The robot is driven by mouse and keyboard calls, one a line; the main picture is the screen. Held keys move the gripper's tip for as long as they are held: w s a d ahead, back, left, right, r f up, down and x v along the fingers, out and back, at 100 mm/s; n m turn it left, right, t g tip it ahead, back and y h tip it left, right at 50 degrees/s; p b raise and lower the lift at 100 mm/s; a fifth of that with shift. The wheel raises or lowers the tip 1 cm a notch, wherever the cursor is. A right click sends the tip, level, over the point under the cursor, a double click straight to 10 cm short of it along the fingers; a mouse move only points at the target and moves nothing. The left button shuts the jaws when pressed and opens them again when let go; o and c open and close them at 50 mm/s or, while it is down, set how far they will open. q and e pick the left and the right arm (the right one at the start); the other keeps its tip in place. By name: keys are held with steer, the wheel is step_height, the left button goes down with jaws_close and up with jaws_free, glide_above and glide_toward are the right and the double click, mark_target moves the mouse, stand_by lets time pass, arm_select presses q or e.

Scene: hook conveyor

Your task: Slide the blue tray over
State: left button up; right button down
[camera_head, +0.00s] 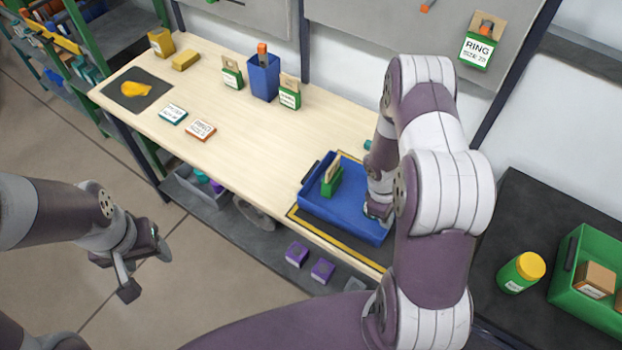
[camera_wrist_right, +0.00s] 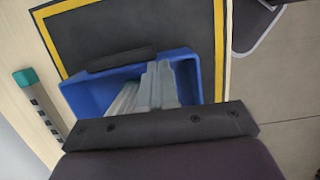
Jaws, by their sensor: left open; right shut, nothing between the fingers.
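The blue tray (camera_head: 345,217) lies on the table's right part, over a dark mat with a yellow border (camera_head: 330,240). A green and tan packet (camera_head: 331,180) stands in its left part. My right gripper (camera_head: 377,212) is shut and reaches down at the tray's right end; my own arm hides part of that end. In the right wrist view its grey fingers (camera_wrist_right: 152,88) are inside the blue tray (camera_wrist_right: 85,94), near a wall with a black handle (camera_wrist_right: 120,59). Contact cannot be told. My left gripper (camera_head: 143,268) is open and empty, away from the table over the floor.
Bare mat (camera_wrist_right: 130,28) lies beyond the handle. A teal-ended marker (camera_wrist_right: 25,78) lies beside the mat. A green crate (camera_head: 590,262) and yellow-lidded jar (camera_head: 521,272) stand right.

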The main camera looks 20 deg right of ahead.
steer(key=s+d, duration=0.1)
steer(key=s+d+b, duration=0.1)
steer(key=s, duration=0.1)
steer(key=shift+s+d+f, duration=0.2)
steer(key=shift+s+d, duration=0.15)
steer(key=shift+w+a+r, duration=0.1)
steer(key=shift+w+a, duration=0.1)
steer(key=shift+s+d, duration=0.15)
arm_select(q)
steer(key=shift+s+d+f, duration=0.1)
steer(key=shift+f, duration=0.65)
